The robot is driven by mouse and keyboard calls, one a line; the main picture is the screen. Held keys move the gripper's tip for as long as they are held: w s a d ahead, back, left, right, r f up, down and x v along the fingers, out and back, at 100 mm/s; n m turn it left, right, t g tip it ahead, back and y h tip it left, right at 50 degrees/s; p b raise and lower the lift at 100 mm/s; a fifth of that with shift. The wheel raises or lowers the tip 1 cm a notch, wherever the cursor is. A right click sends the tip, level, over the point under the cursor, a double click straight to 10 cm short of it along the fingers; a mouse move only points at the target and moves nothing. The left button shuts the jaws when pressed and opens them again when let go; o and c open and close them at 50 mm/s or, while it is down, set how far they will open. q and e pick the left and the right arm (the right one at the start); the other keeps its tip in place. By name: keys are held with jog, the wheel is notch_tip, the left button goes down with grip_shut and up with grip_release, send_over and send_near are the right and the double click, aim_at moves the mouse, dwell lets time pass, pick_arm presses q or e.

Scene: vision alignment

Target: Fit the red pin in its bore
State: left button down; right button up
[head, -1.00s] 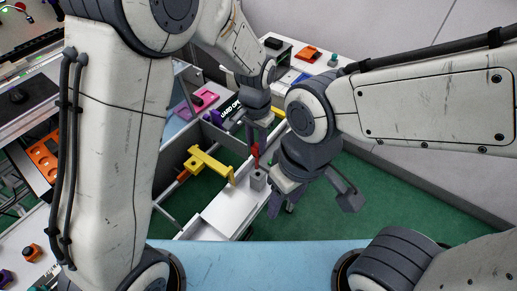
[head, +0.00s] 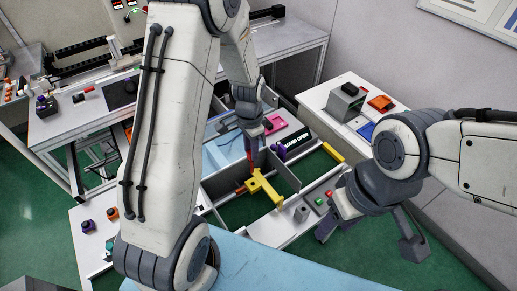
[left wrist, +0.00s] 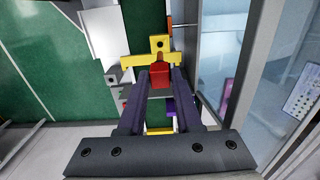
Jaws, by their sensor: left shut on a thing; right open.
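My left gripper (head: 250,143) is shut on the red pin (head: 251,160), which points down near the yellow bracket (head: 265,188). In the left wrist view the red pin (left wrist: 159,75) sits between the fingers. The yellow bracket (left wrist: 135,61) lies just beyond it, with a dark round hole in its upper part. I cannot tell whether pin and bracket touch. A small grey block (head: 302,214) stands on the white ledge, apart from the pin; a dark opening shows in it in the left wrist view (left wrist: 112,78). My right gripper (head: 368,238) is open and empty, right of the ledge.
Green and red buttons (head: 329,193) sit on the ledge beside the grey block. Grey panels (head: 285,172) frame the opening around the bracket. A purple part (head: 278,149) and a pink part (head: 275,123) lie behind. A pale blue surface (head: 255,268) fills the front.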

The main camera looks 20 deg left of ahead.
dwell(0.3)
pick_arm(q)
jog(key=b, duration=0.4)
send_over(252, 172)
jog(key=shift+w+a+f, duration=0.1)
jog(key=shift+f, duration=1.4)
jog(key=shift+w+f, duration=0.1)
jog(key=shift+f, duration=1.35)
jog(key=shift+f+b, duration=3.15)
jog(key=shift+f, duration=1.3)
jog(key=c, duration=0.5)
grip_release()
jog(key=shift+r, duration=0.15)
notch_tip(252, 172, up, 10)
jog(key=shift+r+b, duration=0.15)
jog(key=shift+b, duration=0.6)
